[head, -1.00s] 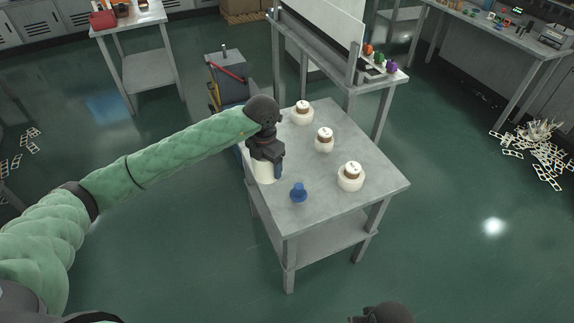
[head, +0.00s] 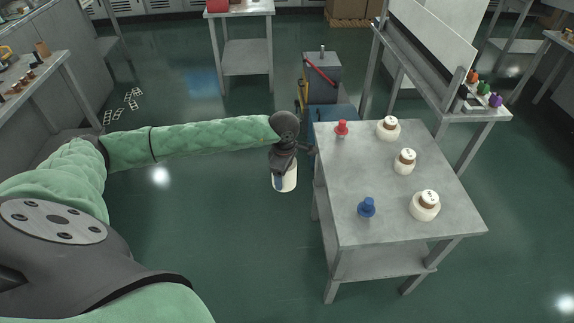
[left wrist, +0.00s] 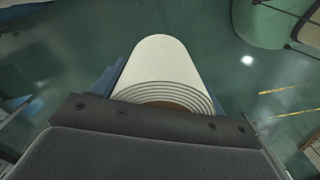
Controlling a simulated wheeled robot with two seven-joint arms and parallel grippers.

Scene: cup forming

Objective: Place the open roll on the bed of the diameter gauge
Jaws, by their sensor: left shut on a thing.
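My left gripper (head: 281,178) is shut on a cream-white open roll (head: 290,183) and holds it in the air over the floor, left of the grey table. In the left wrist view the roll (left wrist: 160,65) sits between the blue finger pads, its layered rim facing the camera with a brown centre. The roll is apart from the table. I cannot make out a diameter gauge for certain in either view. My right gripper is not in view.
A cart (head: 321,80) stands behind. A bench with a white panel (head: 430,35) is at back right.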

